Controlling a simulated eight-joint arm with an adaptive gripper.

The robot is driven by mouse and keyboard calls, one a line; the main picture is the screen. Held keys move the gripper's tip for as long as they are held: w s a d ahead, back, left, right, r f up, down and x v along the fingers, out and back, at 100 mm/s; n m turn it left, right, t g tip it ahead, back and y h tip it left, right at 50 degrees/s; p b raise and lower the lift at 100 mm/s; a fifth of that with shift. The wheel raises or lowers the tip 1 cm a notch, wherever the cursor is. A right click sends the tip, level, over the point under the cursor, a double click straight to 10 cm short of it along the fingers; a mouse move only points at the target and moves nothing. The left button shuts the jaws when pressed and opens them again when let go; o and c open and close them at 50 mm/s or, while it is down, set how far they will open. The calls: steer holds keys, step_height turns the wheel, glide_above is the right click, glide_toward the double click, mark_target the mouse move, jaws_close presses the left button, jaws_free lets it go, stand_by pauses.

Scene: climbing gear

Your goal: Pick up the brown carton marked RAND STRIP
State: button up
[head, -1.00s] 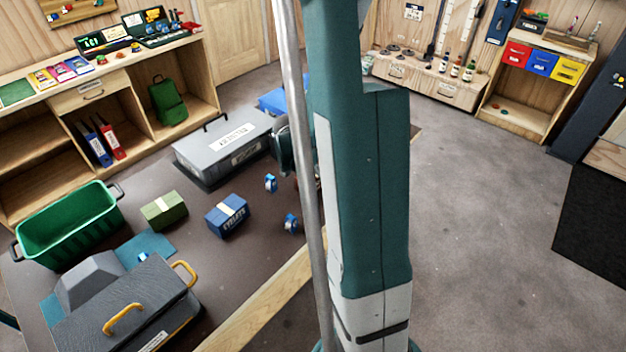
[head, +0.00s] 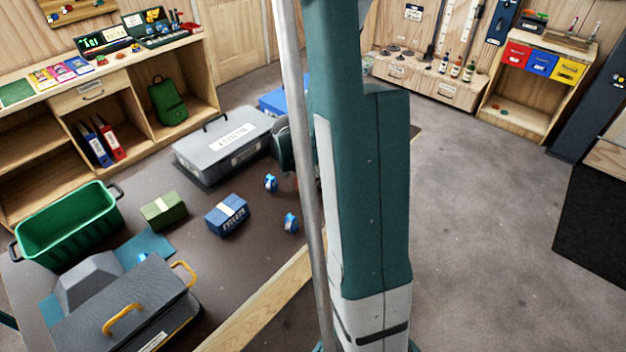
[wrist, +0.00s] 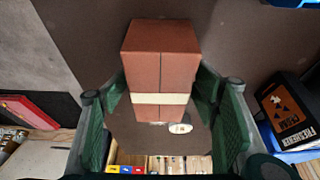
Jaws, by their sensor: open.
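A reddish-brown carton (wrist: 160,57) with a pale band round it is in the upper middle of the wrist view. No lettering on it can be read there. My gripper (wrist: 161,92) is open, with one green finger on the left of the carton and one on the right. A gap shows between the carton and the left finger; the right finger is very close to it, and I cannot tell whether they touch. In the head view my arm hides the carton, and only part of my gripper's wrist shows beside the pole.
A grey case (head: 225,143), a blue box (head: 227,214), a green box (head: 163,210) and a green crate (head: 70,224) stand on the dark surface. Small blue items (head: 270,183) lie near the arm. In the wrist view a dark printed box (wrist: 287,110) is close to the right finger.

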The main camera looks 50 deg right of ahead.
steer(key=shift+f, duration=0.15)
stand_by(0.5)
steer(key=c, duration=1.3)
steer(key=shift+r+p, duration=0.3)
steer(key=shift+r, duration=0.2)
steer(key=shift+r+p, duration=0.8)
steer(key=shift+r, duration=4)
